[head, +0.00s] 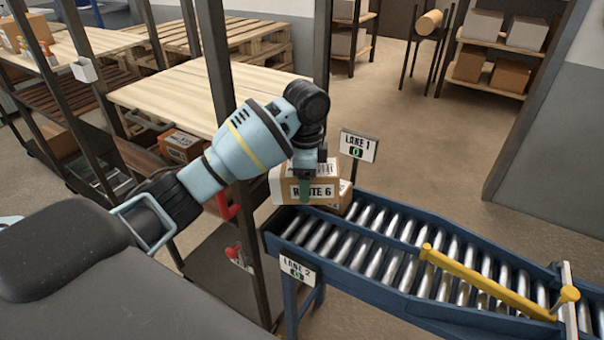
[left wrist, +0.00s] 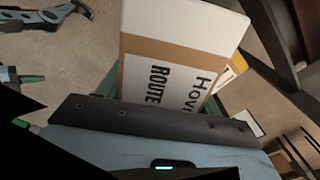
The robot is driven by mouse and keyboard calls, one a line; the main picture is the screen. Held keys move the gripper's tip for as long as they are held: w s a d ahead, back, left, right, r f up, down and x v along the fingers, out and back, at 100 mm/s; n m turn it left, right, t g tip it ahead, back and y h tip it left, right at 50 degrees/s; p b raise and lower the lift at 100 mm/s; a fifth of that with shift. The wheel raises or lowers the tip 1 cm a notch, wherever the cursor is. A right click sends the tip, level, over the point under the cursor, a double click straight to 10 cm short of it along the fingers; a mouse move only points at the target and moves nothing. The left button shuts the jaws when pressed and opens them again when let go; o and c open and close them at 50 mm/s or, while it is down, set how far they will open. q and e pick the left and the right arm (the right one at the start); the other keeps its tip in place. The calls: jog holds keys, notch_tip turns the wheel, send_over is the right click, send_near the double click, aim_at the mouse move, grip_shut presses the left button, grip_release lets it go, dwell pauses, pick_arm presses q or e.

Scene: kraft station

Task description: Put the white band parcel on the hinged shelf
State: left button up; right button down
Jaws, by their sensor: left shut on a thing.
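My left gripper (head: 306,188) is shut on a cardboard parcel with a white band (head: 288,188), lettered "ROUTE 6", at the near-left end of the roller conveyor. In the left wrist view the parcel (left wrist: 172,75) shows white and brown faces and black lettering between the green fingers. I cannot tell whether it touches the rollers. A pale wooden board (head: 185,92), which looks like the hinged shelf, lies level behind my left arm, with nothing seen on it. Its hinge is hidden or too small to see. My right gripper is not in view.
Another parcel (head: 345,198) sits close behind the held one. The blue conveyor (head: 400,250) has a yellow diverter bar (head: 485,285) across it. A LANE 1 sign (head: 358,146) stands at its far side. Dark rack posts (head: 228,130) rise between conveyor and board. A boxed parcel (head: 180,146) lies below the board.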

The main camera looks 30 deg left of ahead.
pick_arm(q)
jog(key=s+d+f+n, duration=0.1)
jog(key=s+d+n, duration=0.2)
jog(key=s+n, duration=0.3)
jog(key=s+d+n, duration=0.3)
jog(key=s+n, duration=0.3)
jog(key=s, duration=0.1)
jog(key=shift+s+d+f+n, duration=0.15)
jog(key=shift+f+n, duration=0.2)
jog(key=shift+n, duration=0.05)
